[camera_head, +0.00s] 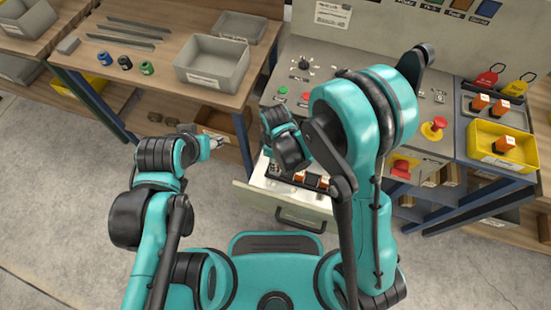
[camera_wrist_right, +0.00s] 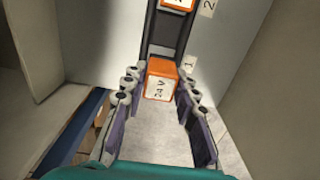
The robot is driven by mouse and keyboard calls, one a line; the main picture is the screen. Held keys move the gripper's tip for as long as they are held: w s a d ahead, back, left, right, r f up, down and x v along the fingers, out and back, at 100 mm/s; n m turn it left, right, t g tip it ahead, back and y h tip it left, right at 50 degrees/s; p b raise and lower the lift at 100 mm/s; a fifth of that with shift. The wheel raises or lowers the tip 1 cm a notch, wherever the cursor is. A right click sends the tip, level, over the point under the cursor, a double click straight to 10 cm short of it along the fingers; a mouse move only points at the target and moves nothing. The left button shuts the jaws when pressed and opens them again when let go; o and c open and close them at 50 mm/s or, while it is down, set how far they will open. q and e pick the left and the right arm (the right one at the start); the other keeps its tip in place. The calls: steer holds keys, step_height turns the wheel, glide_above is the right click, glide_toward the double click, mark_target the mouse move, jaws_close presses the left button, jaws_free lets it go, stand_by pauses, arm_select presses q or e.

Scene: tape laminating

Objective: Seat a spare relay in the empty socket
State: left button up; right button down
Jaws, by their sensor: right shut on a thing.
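In the right wrist view, an orange relay (camera_wrist_right: 159,82) marked "24 V" stands between the fingers of my right gripper (camera_wrist_right: 158,90), which is shut on it. It sits by the label "1", at the near end of a dark rail (camera_wrist_right: 166,32). Another orange relay (camera_wrist_right: 178,4) is farther along by the label "2". In the head view, orange relays (camera_head: 323,182) show in the open drawer (camera_head: 262,197); my right wrist hides part of it. My left gripper (camera_head: 219,142) is away from the drawer, apparently empty; its finger opening is unclear. No empty socket is clearly visible.
A yellow bin (camera_head: 486,151) at right holds an orange relay (camera_head: 504,144). Drawer walls stand close around my right gripper.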

steer(key=shift+f+b, duration=0.95)
steer(key=shift+b, duration=0.1)
stand_by(1.4)
steer(key=shift+f+b, duration=0.3)
steer(key=shift+b, duration=0.05)
steer(key=shift+f, duration=0.25)
stand_by(0.4)
steer(key=shift+f+b, duration=0.15)
steer(key=shift+b, duration=0.35)
steer(key=c, duration=0.6)
jaws_free()
steer(key=shift+r+p, duration=2.55)
steer(key=shift+r, duration=1.05)
